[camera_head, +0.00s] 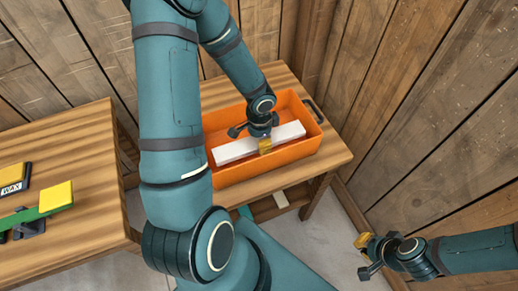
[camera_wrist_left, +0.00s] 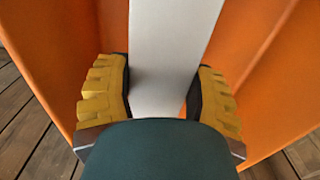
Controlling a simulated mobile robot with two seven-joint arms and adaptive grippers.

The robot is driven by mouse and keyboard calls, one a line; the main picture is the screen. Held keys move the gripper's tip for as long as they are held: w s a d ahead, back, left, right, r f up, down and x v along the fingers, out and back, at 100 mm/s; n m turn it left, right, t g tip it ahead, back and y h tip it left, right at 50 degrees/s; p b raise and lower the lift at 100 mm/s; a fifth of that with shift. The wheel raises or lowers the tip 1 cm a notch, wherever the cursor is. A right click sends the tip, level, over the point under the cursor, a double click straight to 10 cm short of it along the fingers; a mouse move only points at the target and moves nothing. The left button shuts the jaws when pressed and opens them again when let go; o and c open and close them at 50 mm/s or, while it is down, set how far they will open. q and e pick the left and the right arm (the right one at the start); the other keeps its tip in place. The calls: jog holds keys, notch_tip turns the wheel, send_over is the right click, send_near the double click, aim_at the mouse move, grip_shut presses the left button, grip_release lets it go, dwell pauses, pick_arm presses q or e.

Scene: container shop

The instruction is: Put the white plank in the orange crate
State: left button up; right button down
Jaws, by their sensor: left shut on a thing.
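The white plank (camera_head: 234,149) lies lengthwise within the outline of the orange crate (camera_head: 270,168) on the small wooden table. My left gripper (camera_head: 264,143) reaches down from above and is shut on the plank near its middle. In the left wrist view the yellow finger pads (camera_wrist_left: 160,98) sit on both sides of the plank (camera_wrist_left: 172,45), with orange crate walls (camera_wrist_left: 48,55) around it. I cannot tell whether the plank touches the crate floor. My right gripper (camera_head: 367,256) hangs at the lower right, away from the crate, and its opening is unclear.
The small wooden table (camera_head: 333,155) stands against wooden walls. A second wooden table (camera_head: 90,190) at the left holds a box marked WAX (camera_head: 14,188) and a green and yellow item (camera_head: 45,205). Grey floor shows between the tables and the right wall.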

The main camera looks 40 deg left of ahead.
pick_arm(q)
jog(key=shift+f+b, duration=0.8)
jog(key=shift+f, duration=1.5)
jog(key=shift+r, duration=0.1)
jog(key=shift+f, duration=0.2)
jog(key=o, duration=1.3)
jog(key=shift+r, duration=0.1)
